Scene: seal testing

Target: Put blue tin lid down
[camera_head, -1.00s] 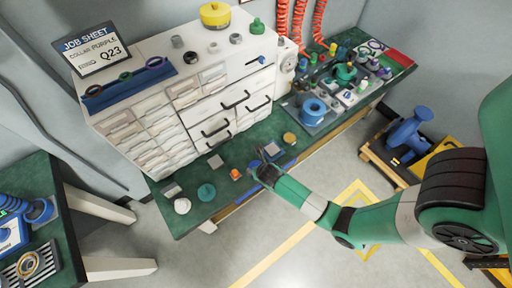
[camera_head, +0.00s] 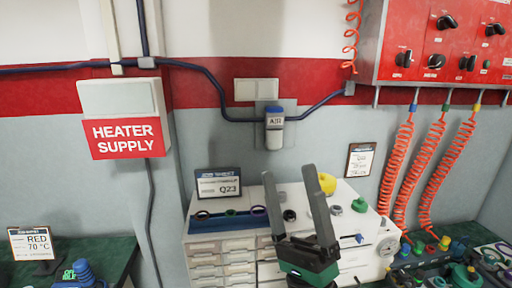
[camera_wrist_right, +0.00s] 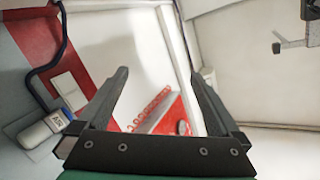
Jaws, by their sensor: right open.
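My right gripper (camera_head: 290,172) points upward in front of the white drawer cabinet (camera_head: 204,254) in the head view. Its two dark fingers are spread apart with nothing between them. In the right wrist view the gripper (camera_wrist_right: 160,74) is also open and empty, facing the wall and ceiling. I cannot make out a blue tin lid in either current view. The bench surface in front of the cabinet is out of the head view. My left gripper is not in view.
A job sheet (camera_head: 218,184), a yellow round container (camera_head: 327,184) and a green part (camera_head: 359,206) stand on the cabinet. Red coiled hoses (camera_head: 397,165) hang at the right below a red control panel (camera_head: 440,50). A heater supply box (camera_head: 125,125) is on the wall.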

